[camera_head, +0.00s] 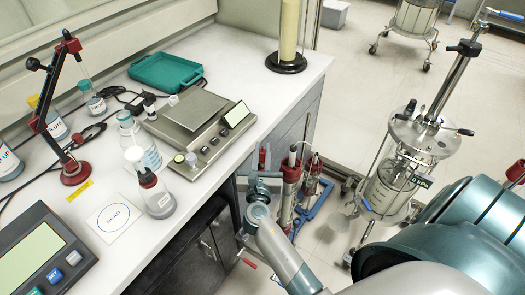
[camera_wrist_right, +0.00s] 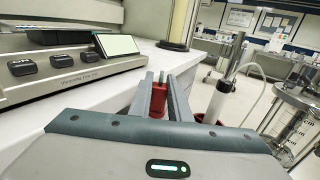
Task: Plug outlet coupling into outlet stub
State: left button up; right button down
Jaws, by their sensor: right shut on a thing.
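My right gripper (camera_head: 264,168) is beside the bench's front edge in the head view, left of a red-collared column. In the right wrist view, its two fingers (camera_wrist_right: 165,97) are shut on a small red part (camera_wrist_right: 158,101), which I take to be the outlet coupling. A thin greenish tip rises from this part. The red-collared column (camera_head: 291,173) stands upright on the floor side of the bench. A white cylinder with a thin hose (camera_wrist_right: 217,100) shows right of the fingers in the wrist view. I cannot make out the outlet stub. My left gripper is not in view.
Open floor (camera_head: 350,95) lies behind.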

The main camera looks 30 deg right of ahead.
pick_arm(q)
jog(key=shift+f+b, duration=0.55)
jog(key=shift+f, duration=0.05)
pick_arm(e)
jog(key=shift+f, duration=0.8)
jog(key=c, duration=1.6)
grip_release()
jog(key=shift+o, duration=0.2)
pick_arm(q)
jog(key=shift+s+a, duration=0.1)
pick_arm(e)
jog(key=shift+s, duration=0.1)
